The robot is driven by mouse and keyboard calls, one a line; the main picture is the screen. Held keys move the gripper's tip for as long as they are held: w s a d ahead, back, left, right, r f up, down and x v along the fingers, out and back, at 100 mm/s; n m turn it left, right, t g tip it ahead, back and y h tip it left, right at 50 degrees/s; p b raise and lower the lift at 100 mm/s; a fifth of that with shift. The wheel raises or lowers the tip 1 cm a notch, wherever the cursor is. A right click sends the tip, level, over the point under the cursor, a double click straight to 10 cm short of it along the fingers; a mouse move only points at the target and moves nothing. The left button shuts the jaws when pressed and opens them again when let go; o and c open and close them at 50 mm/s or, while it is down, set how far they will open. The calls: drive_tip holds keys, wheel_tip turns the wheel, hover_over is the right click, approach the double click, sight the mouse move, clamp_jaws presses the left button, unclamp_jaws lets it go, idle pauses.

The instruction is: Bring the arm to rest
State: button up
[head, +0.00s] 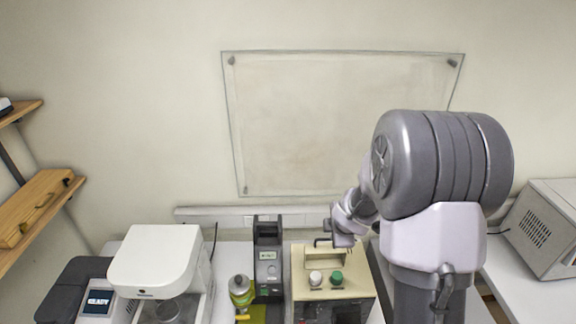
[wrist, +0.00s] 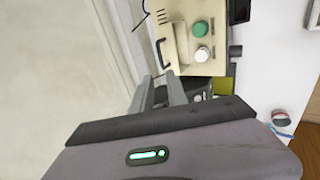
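My arm (head: 440,165) rises at the right of the head view and reaches left and down. My gripper shows in the wrist view (wrist: 159,77) with its two grey fingers apart and nothing visible between them. In the head view the gripper end is small and partly hidden, above the back of a beige box-shaped device (head: 345,282). That device has a dark handle, a white knob (head: 315,278) and a green knob (head: 337,278). It also shows ahead of the fingers in the wrist view (wrist: 180,65). I cannot tell the exact gap between fingers and handle.
Left of the beige device stand a dark grey instrument (head: 268,262), a yellow-green bottle (head: 240,290) and a white machine (head: 155,260). Wooden shelves (head: 40,205) are at far left. A clear wall panel (head: 335,125) hangs behind.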

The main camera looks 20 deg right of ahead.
drive_tip(key=s+a+f+m+y+b, duration=0.1)
drive_tip(key=s+a+f+m+b, duration=0.5)
drive_tip(key=b, duration=0.9)
drive_tip(key=s+a+f+m+y+b, duration=0.1)
drive_tip(key=s+a+f+m+b, duration=0.5)
drive_tip(key=s+f+b, duration=0.6)
drive_tip(key=s+a+f+m+y+b, duration=0.1)
drive_tip(key=s+a+f+m+b, duration=0.5)
drive_tip(key=b, duration=1.3)
drive_tip(key=s+f+m, duration=0.1)
drive_tip(key=s+f, duration=0.2)
drive_tip(key=shift+s+a+m+g+y+b, duration=0.3)
drive_tip(key=shift+s+a+b, duration=0.05)
drive_tip(key=shift+s, duration=0.05)
